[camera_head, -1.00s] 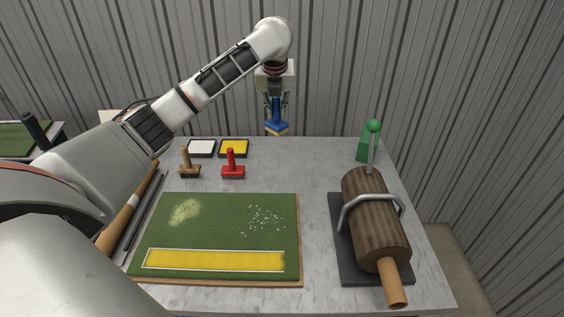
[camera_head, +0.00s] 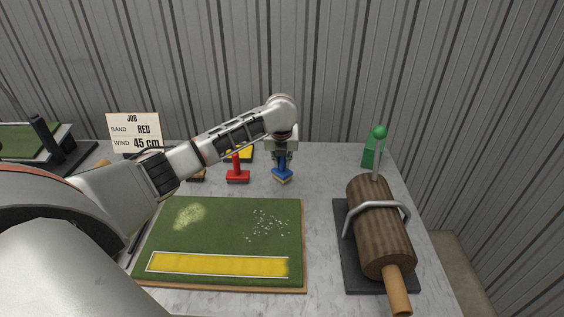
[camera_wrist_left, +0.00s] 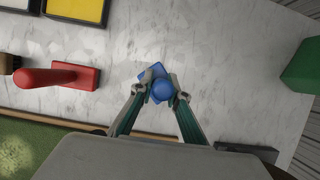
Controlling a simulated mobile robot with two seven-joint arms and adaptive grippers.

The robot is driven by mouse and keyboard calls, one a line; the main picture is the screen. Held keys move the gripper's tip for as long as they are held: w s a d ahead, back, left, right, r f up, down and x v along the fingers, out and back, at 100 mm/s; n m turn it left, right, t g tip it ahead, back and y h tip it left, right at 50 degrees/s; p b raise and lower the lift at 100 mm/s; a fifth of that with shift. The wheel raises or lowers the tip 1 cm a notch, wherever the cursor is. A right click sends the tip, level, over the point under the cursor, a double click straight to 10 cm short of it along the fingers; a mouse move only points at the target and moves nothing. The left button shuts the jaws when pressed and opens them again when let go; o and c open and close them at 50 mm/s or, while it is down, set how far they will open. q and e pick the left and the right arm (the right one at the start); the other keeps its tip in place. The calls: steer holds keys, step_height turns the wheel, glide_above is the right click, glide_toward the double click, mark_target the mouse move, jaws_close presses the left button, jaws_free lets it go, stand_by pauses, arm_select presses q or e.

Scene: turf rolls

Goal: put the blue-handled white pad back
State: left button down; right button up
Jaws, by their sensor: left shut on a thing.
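The blue-handled pad (camera_head: 283,174) is upright at the back middle of the table, right of the red-handled pad (camera_head: 237,174). Its pale underside is at or just above the table top; I cannot tell if it touches. My left gripper (camera_head: 283,160) comes down from above and is shut on the blue handle. In the left wrist view the round blue knob (camera_wrist_left: 162,90) sits between the two fingertips, with part of the blue base showing behind it. My right gripper is not in view.
A green turf mat (camera_head: 220,225) with a yellow band lies in front. A wooden roller (camera_head: 380,230) on a dark base stands at right, a green block (camera_head: 370,154) behind it. The yellow ink tray (camera_head: 240,154) is partly hidden by my arm. A job card (camera_head: 135,130) stands back left.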

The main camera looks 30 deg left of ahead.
arm_select(q)
steer(key=shift+f, duration=0.25)
steer(key=c, duration=2)
jaws_free()
steer(key=shift+o, duration=0.2)
steer(key=v, duration=1.2)
steer(key=shift+r, duration=0.2)
